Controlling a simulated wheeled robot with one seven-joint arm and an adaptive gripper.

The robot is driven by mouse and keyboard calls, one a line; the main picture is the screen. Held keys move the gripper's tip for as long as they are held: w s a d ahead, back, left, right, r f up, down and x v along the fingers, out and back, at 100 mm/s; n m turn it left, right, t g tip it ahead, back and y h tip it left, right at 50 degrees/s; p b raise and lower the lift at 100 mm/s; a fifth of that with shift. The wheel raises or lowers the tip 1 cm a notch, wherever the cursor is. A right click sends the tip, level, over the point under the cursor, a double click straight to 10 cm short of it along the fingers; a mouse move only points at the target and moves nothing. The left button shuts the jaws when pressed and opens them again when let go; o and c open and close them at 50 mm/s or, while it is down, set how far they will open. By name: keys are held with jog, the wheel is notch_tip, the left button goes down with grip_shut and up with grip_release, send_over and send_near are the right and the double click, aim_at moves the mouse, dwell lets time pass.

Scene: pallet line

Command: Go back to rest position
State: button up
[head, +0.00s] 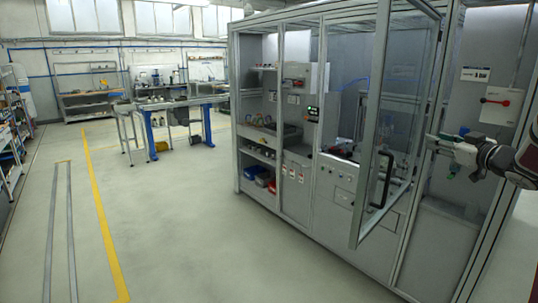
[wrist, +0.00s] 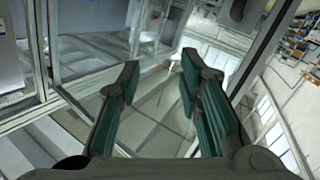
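My gripper (head: 446,150) is at the right of the head view, in front of the machine cabinet and to the right of its swung-out glass door (head: 381,115). In the wrist view the two green-padded fingers of my gripper (wrist: 160,64) stand apart with nothing between them. The gripper is open and empty. The door has a dark handle (head: 382,180) and stands open to the left of my gripper. In the head view the gripper overlaps a grey cabinet panel, and I cannot tell how near it is.
The framed cabinet (head: 280,190) fills the right half, with a red switch (head: 495,101) beyond my arm. A workbench (head: 180,103) stands at the back and a shelf rack (head: 10,130) at the far left. The floor (head: 190,230) left of the cabinet is clear.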

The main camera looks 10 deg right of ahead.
jog(key=a+r+m+g+h, duration=0.1)
jog(key=a+r+m+h, duration=0.25)
jog(key=a+r, duration=0.45)
jog(key=s+a+r+m+g+h, duration=0.1)
jog(key=s+a+m+g+h, duration=0.15)
jog(key=s+a, duration=0.45)
jog(key=s+a+f+g+y, duration=0.1)
jog(key=s+a+f+g, duration=0.1)
jog(key=s+a+f, duration=0.3)
jog(key=s+a+f+n+g+y, duration=0.1)
jog(key=s+a+f, duration=0.4)
jog(key=s+a, duration=0.8)
jog(key=s+a+f+n+g+y, duration=0.1)
jog(key=s+a+f+g+y, duration=0.2)
jog(key=s+a, duration=0.6)
jog(key=shift+s+f+g+b, duration=0.5)
jog(key=shift+f+g, duration=0.4)
jog(key=shift+g, duration=0.35)
